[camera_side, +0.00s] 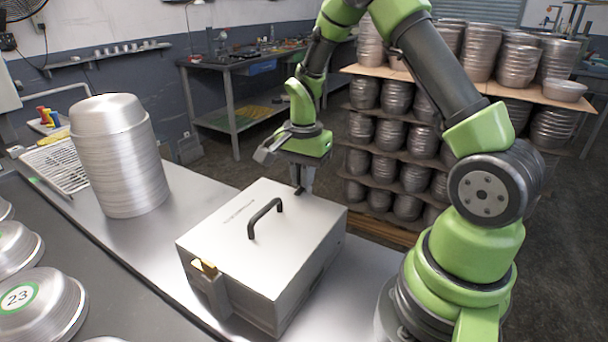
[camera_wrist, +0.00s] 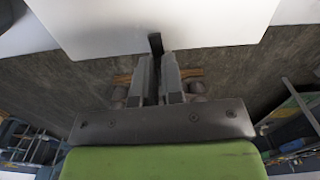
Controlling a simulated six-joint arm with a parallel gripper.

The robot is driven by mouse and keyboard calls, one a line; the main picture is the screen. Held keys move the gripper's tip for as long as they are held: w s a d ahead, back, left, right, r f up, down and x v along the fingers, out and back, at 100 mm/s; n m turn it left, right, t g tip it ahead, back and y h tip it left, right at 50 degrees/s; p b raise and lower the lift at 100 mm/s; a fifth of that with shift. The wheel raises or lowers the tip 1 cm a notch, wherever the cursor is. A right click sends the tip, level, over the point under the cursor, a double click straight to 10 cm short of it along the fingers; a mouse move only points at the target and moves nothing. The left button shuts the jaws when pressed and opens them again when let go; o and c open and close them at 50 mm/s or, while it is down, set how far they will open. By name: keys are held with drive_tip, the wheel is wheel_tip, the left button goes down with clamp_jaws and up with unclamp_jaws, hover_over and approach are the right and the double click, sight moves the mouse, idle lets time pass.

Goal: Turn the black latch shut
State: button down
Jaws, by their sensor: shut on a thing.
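The silver metal box (camera_side: 300,225) sits closed on the steel table, with a black arched handle (camera_side: 263,215) on its lid. My gripper (camera_side: 303,186) points down at the box's far edge. The black latch (camera_side: 298,191) shows as a small dark piece at my fingertips there. In the wrist view, the latch (camera_wrist: 155,42) stands out from the edge of the pale box (camera_wrist: 100,30), and my gripper (camera_wrist: 157,70) is shut on it. The fingers hide the latch's lower part.
A tall stack of metal pans (camera_side: 120,160) stands left of the box. A grey fitting with a yellow top (camera_side: 207,280) is on the box's near side. Numbered round pans (camera_side: 40,300) lie at the lower left. Shelves of pans stand behind my arm. The steel table (camera_side: 180,225) is clear between stack and box.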

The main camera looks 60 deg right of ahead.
drive_tip(key=shift+m, duration=0.5)
drive_tip(key=c, duration=1.2)
unclamp_jaws()
drive_tip(key=shift+c, duration=0.2)
drive_tip(key=shift+r, duration=0.15)
wheel_tip(320, 180, up, 10)
